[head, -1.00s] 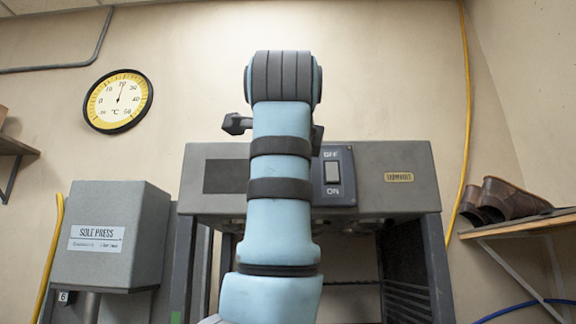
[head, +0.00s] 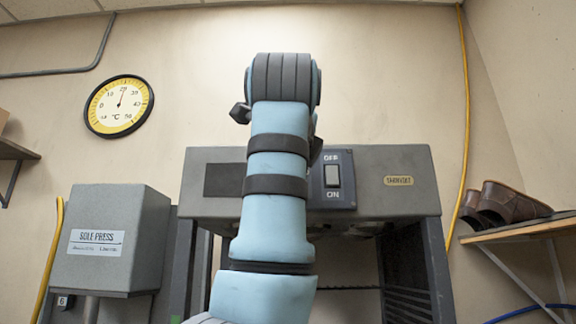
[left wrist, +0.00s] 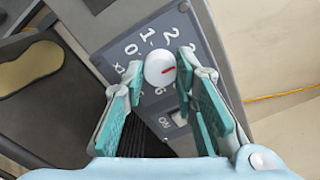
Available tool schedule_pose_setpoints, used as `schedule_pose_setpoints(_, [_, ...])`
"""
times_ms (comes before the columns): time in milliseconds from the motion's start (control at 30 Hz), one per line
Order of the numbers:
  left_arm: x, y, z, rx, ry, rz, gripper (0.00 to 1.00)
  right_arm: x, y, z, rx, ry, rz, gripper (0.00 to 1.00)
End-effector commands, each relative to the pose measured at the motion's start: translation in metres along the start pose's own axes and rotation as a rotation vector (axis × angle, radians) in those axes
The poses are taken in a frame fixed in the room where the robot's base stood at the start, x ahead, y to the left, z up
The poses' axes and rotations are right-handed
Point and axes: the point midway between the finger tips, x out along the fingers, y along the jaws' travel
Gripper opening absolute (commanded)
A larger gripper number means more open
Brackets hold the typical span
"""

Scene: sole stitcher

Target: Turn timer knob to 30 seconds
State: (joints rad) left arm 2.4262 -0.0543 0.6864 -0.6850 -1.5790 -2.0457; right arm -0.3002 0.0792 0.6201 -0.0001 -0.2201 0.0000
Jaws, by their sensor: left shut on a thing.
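The timer knob (left wrist: 154,73) is round and white with a red mark, on a grey dial plate (left wrist: 205,62) with white numbers. In the left wrist view the red mark points right and slightly up, towards the right finger and the far side of the 2. My left gripper (left wrist: 159,65) has its teal fingers on both sides of the knob and is shut on it. The right finger partly covers the numbers there. In the head view my arm hides the knob and fingertips. My right gripper is in neither view.
The grey machine (head: 395,160) carries an OFF/ON switch (head: 333,175) close to the right of my arm. A sole press (head: 105,250) stands at left. Brown shoes (head: 510,203) sit on a shelf at right. A tan sole (left wrist: 30,68) lies at left in the wrist view.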

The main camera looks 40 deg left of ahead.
Motion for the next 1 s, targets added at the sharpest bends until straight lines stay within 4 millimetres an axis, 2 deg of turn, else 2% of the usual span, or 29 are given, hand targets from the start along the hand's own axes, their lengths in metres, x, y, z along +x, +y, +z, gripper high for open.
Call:
schedule_pose_setpoints(67, [-0.001,-0.003,0.004,-0.005,-0.008,-0.012,0.00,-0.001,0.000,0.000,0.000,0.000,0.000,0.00])
schedule_pose_setpoints(100, [-0.001,-0.003,0.004,-0.005,-0.008,-0.012,0.32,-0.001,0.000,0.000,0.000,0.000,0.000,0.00])
schedule_pose_setpoints(200, [-0.001,-0.003,0.003,-0.004,-0.006,-0.010,0.47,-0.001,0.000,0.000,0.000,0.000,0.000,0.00])
schedule_pose_setpoints(467, [-0.001,-0.002,0.001,-0.003,-0.003,-0.007,0.47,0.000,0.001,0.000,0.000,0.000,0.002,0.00])
schedule_pose_setpoints(567, [-0.006,-0.002,0.001,-0.002,-0.004,-0.008,0.47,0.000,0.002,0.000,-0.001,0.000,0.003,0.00])
schedule_pose_setpoints(667, [-0.024,-0.003,0.001,-0.003,-0.003,-0.011,0.47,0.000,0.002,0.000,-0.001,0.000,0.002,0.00])
schedule_pose_setpoints(900, [-0.090,-0.001,0.002,-0.004,-0.004,-0.011,0.47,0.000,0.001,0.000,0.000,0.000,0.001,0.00])
schedule_pose_setpoints(1000, [-0.109,-0.001,0.002,-0.003,-0.003,-0.009,0.47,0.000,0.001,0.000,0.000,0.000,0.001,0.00])
